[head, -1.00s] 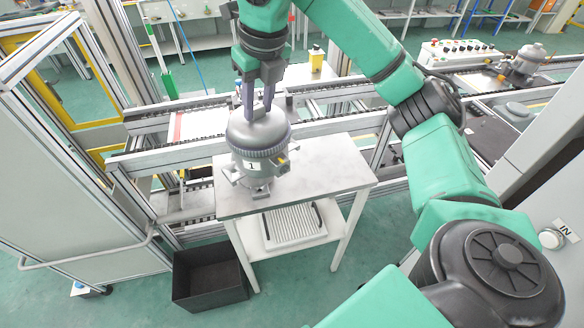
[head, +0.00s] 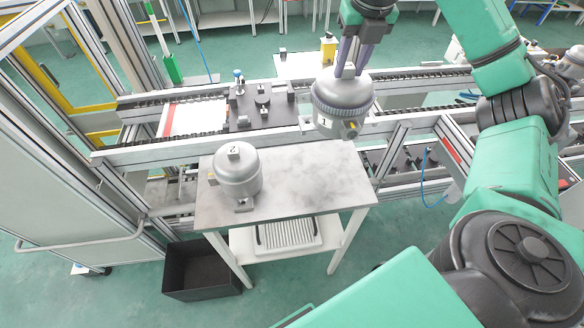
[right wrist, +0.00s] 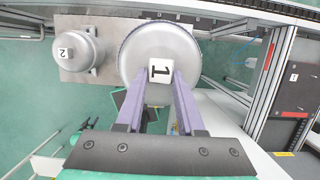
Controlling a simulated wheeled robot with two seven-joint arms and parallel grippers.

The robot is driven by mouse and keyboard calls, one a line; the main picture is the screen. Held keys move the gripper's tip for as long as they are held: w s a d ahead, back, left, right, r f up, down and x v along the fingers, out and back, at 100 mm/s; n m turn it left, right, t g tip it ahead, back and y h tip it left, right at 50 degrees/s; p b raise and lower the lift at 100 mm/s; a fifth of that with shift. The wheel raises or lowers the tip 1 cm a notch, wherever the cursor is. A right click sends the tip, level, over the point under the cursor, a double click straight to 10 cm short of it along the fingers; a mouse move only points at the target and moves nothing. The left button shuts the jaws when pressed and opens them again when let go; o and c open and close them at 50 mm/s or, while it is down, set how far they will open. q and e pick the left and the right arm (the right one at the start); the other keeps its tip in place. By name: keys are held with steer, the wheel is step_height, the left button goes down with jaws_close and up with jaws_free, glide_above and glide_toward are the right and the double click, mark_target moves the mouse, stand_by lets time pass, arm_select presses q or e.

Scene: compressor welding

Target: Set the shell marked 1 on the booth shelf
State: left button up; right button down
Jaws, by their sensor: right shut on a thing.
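The shell marked 1 (head: 342,98) is a grey domed metal vessel with a ribbed band around it. My right gripper (head: 350,72) is shut on its top and holds it upright, over the far right corner of the table in the head view. In the right wrist view the shell (right wrist: 150,42) hangs between the purple fingers of my right gripper (right wrist: 159,80), its label 1 facing the camera. A dark cabinet with a small white label (right wrist: 294,77) stands at the right there; I cannot tell whether it is the booth shelf. My left gripper is not in view.
The shell marked 2 (head: 236,174) stands on the left part of the metal table (head: 310,185); the table's right part is clear. A conveyor with a dark fixture plate (head: 262,106) runs behind. A black bin (head: 200,272) sits on the floor, front left.

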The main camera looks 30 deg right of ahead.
mark_target(340, 114)
steer(key=shift+d+f, duration=0.15)
steer(key=f+b, duration=0.2)
steer(key=f, duration=0.1)
steer(key=f+b, duration=0.3)
steer(key=f, duration=0.1)
steer(key=f+b, duration=0.3)
steer(key=f, duration=0.1)
steer(key=shift+s+a+f, duration=0.1)
steer(key=shift+a+f, duration=0.15)
steer(key=shift+a, duration=0.15)
step_height(340, 114, down, 8)
steer(key=b, duration=0.1)
steer(key=shift+d+b, duration=0.15)
steer(key=shift+b, duration=0.2)
steer(key=c, duration=0.6)
jaws_free()
steer(key=shift+c, duration=0.2)
steer(key=shift+o, duration=0.6)
steer(key=shift+r, duration=0.1)
